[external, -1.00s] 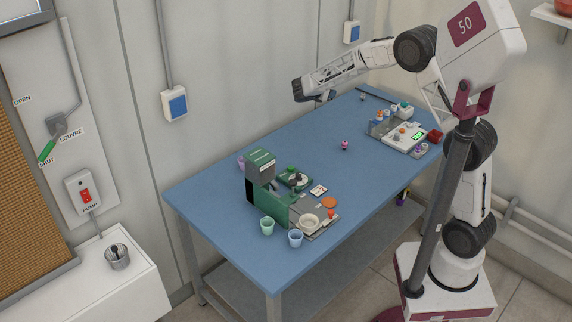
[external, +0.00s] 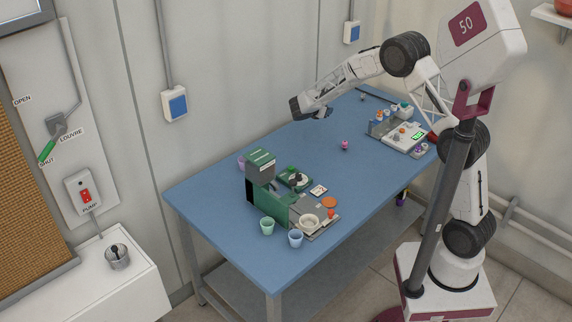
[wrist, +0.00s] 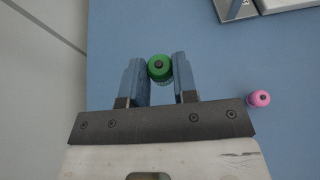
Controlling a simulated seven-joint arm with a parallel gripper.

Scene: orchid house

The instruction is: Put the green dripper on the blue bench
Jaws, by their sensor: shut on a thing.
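The green dripper (wrist: 160,68) shows in the wrist view as a round green cap with a dark centre, between my two fingertips. My gripper (wrist: 160,82) is shut on it, one finger on each side. The blue bench (wrist: 205,80) spreads out below and behind them. In the external view my gripper (external: 325,112) points down over the far part of the blue bench (external: 240,185). The dripper cannot be made out there, and the height of its lower end above the bench cannot be told.
A small pink dripper (wrist: 259,98) stands on the bench to the right; it also shows in the external view (external: 345,145). A green machine (external: 265,197) with cups stands at the near end, and a grey device (external: 405,138) at the right. The bench between is mostly clear.

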